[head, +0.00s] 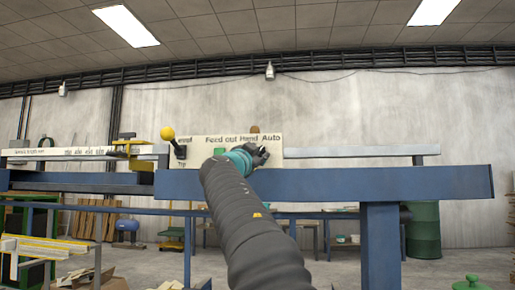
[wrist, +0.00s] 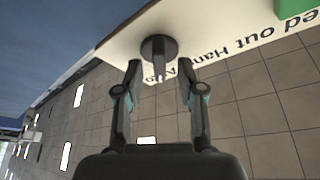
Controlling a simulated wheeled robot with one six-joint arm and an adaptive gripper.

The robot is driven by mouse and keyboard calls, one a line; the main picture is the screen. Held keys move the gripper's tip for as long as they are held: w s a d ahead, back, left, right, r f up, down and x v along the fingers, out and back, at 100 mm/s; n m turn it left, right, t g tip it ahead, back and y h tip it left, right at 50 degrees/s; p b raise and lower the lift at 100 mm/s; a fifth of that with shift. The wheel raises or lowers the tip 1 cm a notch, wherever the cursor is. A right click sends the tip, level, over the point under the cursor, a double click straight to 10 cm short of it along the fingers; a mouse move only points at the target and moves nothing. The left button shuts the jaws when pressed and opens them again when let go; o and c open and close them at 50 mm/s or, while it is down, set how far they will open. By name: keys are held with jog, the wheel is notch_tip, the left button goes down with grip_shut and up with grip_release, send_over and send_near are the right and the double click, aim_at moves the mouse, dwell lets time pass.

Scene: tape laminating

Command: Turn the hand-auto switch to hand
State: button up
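The hand-auto switch (wrist: 158,50) is a dark round knob with a narrow grip bar, in the wrist view. It sits on a pale panel (wrist: 210,20) lettered "Feed out Hand Auto". My gripper (wrist: 158,75) is open, with one finger on each side of the switch's bar. Gaps show between the bar and both fingertips, and I cannot tell whether they touch the knob's base. In the head view the panel (head: 190,152) shows its lettering upright, and my gripper (head: 262,152) is in front of its right part, below "Hand Auto". The switch is hidden there by my gripper.
A green button (wrist: 296,10) is on the panel to the switch's right in the wrist view. A yellow-knobbed lever (head: 168,133) stands at the panel's left. A blue beam (head: 400,183) runs below the panel, and a green barrel (head: 425,230) stands behind.

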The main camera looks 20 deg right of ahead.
jog(key=shift+w+d, duration=0.1)
grip_shut()
